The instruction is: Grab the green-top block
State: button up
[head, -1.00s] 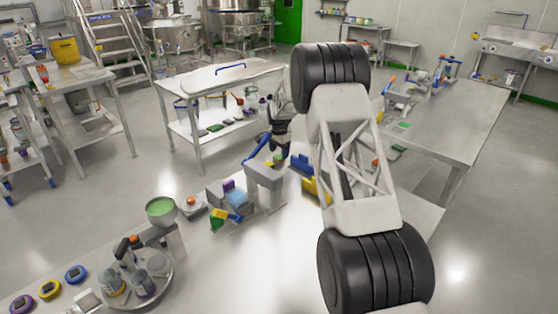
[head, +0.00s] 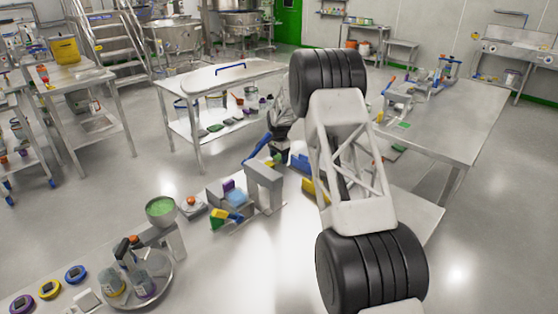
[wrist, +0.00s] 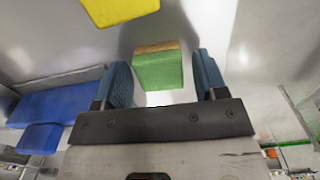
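A green block (wrist: 158,72) with a tan strip along its far edge shows in the wrist view between the two blue-grey fingers. My gripper (wrist: 162,66) is open, with a gap visible on either side of the block. I cannot tell whether the block is fully between the fingertips or a little beyond them. In the head view, the gripper end of my arm (head: 282,125) is beyond the grey arch, and its fingers are too small to make out.
A yellow block (wrist: 115,8) is at the top left of the wrist view, and a blue piece (wrist: 60,105) is to the left. In the head view, a grey arch (head: 265,175) stands near my gripper. Mixed coloured blocks (head: 228,215) lie left of it. The front table middle is clear.

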aim_at(279, 156)
jog(key=c, duration=0.8)
jog(key=shift+o, duration=0.2)
jog(key=shift+r, duration=0.1)
notch_tip(279, 156, up, 10)
dwell(0.5)
